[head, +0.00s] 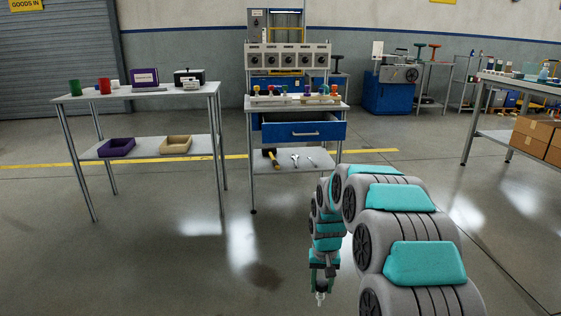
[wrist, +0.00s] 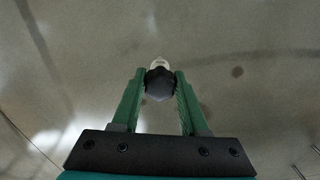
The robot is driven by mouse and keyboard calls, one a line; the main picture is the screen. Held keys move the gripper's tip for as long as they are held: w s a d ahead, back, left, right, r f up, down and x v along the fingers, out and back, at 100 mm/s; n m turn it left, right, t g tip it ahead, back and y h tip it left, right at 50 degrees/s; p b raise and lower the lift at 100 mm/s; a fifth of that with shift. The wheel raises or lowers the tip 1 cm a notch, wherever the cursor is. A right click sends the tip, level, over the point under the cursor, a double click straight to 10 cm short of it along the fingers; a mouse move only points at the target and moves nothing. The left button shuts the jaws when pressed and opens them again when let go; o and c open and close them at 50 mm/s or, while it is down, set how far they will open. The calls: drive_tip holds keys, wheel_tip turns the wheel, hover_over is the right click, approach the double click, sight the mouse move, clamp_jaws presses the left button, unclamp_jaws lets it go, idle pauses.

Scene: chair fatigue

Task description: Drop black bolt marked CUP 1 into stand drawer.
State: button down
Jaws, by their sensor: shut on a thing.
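My gripper (head: 322,284) hangs low over the floor in front of the stand, pointing down. In the wrist view its green fingers (wrist: 159,88) are shut on a black bolt (wrist: 160,84) with a pale end. No CUP 1 marking can be read. The stand (head: 249,160) is at the back centre. Its blue drawer (head: 304,131) is pulled out under the top, with a dark opening behind its front. The gripper is well apart from the drawer, nearer to me and lower. The drawer's contents cannot be made out.
Several small coloured items stand on the stand's top; tools including a hammer (head: 270,158) lie on its lower shelf. A table (head: 120,93) at left holds cups, boxes and a purple tray (head: 117,147). A bench (head: 520,84) stands at right. The floor between is clear.

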drive_tip(key=s+d+r+n+p, duration=0.1)
drive_tip(key=s+d+r, duration=0.1)
drive_tip(key=r, duration=0.3)
drive_tip(key=shift+d, duration=0.55)
drive_tip(key=shift+s, duration=0.1)
